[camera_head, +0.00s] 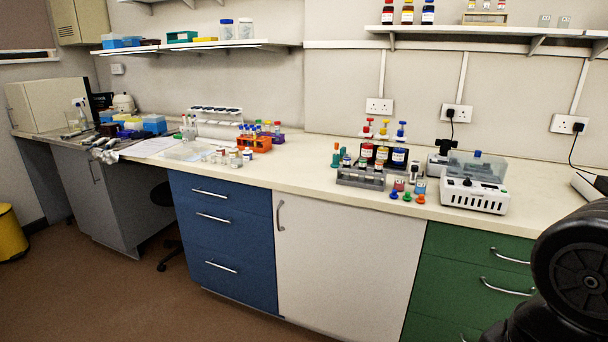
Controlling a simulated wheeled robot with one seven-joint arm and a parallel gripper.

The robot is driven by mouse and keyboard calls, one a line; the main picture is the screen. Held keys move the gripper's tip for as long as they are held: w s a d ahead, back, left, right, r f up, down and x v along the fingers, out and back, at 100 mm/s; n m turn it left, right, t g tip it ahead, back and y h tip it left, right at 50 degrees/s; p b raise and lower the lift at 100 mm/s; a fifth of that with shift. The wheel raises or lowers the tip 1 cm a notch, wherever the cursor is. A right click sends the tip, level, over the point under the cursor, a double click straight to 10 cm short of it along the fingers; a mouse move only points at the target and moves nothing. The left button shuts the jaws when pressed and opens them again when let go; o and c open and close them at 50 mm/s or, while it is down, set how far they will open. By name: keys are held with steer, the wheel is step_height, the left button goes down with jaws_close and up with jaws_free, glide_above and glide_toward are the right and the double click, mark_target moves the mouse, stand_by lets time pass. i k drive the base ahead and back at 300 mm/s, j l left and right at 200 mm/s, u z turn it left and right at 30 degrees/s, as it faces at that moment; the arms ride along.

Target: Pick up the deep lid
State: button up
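A clear, box-like cover (490,166), the likeliest match for the deep lid, shows at the right of the bench. A blue knob or cap (477,154) shows at its top. It appears on or just behind a white device (474,195) with dark slots; I cannot tell exactly what it rests on. My gripper is out of view; only a dark part of my arm shows at the lower right.
Left of the cover are a grey rack (361,179), dropper bottles (399,157) and small coloured caps (407,197). An orange rack (254,144) and a clear tray (187,151) stand farther left. A shelf (490,32) hangs above. The bench front (310,175) between the racks is clear.

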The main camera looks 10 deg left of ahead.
mark_target(176, 153)
steer(key=i+j+u, duration=0.6)
steer(key=u, duration=0.2)
steer(key=i+j+u, duration=0.15)
steer(key=i+u, duration=1)
steer(key=i, duration=0.95)
steer(key=i+z, duration=0.35)
steer(key=i+j+z, duration=0.15)
steer(key=i+z, duration=0.55)
steer(key=i+j+z, duration=0.3)
steer(key=k+l, duration=0.05)
steer(key=l, duration=0.05)
